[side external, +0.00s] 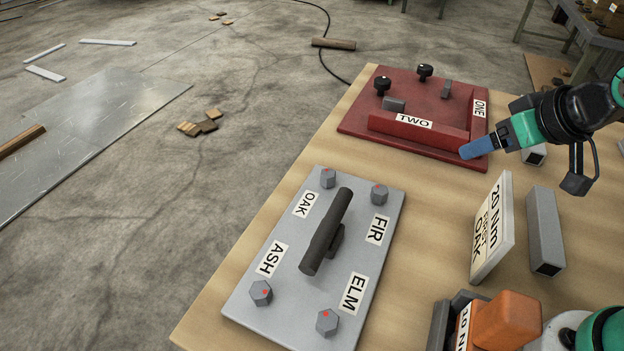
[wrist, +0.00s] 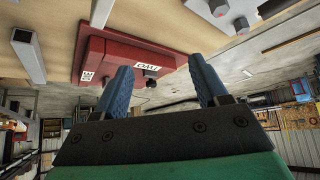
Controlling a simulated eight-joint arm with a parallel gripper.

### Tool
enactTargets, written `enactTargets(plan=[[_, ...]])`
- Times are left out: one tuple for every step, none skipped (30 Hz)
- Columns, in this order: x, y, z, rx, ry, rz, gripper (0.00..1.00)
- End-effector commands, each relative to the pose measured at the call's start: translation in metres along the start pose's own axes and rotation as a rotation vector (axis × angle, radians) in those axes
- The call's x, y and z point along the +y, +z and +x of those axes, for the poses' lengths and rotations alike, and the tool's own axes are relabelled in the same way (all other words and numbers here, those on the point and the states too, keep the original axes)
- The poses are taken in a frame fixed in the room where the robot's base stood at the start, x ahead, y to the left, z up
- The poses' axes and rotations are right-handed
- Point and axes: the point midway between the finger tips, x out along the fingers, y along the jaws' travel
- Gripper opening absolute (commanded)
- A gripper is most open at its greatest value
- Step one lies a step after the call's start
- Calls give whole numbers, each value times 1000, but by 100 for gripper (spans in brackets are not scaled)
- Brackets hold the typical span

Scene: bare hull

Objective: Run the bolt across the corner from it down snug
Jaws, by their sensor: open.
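A grey plate (side external: 285,255) lies on the bench with a hex bolt at each corner. The OAK bolt (side external: 328,178) is far left and the ELM bolt (side external: 327,322) is diagonally across, near right. The FIR bolt (side external: 379,194) is far right and the ASH bolt (side external: 260,292) near left. A standing card (side external: 492,228) reads "20 Nm FIRST OAK". My gripper (wrist: 160,88) is open and empty, its blue fingers apart; in the side view it (side external: 470,151) is by the red fixture, away from the plate.
A dark bar handle (side external: 327,232) rises from the plate's middle. The red fixture (side external: 365,137), labelled ONE and TWO, has black knobs and a raised wall. An orange block (side external: 508,318) is at the near right.

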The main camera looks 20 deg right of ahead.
Motion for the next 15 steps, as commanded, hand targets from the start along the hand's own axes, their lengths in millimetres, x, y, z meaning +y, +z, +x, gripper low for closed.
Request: enactTargets(plan=[[0, 0, 0, 0, 0, -1, 66], [0, 0, 0, -2, -1, -6, 66], [-1, -1, 0, -7, -3, -24, 66], [-2, -2, 1, -14, -5, -46, 66], [-4, -4, 1, -23, -9, -78, 66], [-6, -6, 2, -43, -16, -139, 66], [-8, -9, 3, -59, -23, -197, 66], [-11, -12, 5, -80, -33, -266, 66], [-16, -15, 8, -110, -50, -372, 66], [-20, -18, 10, -134, -66, -459, 66], [-24, -21, 14, -159, -85, -552, 66], [-30, -25, 18, -192, -114, -681, 66], [-35, -27, 22, -215, -138, -778, 66], [-40, -29, 27, -237, -164, -873, 66], [-46, -32, 33, -264, -203, -1002, 66]])
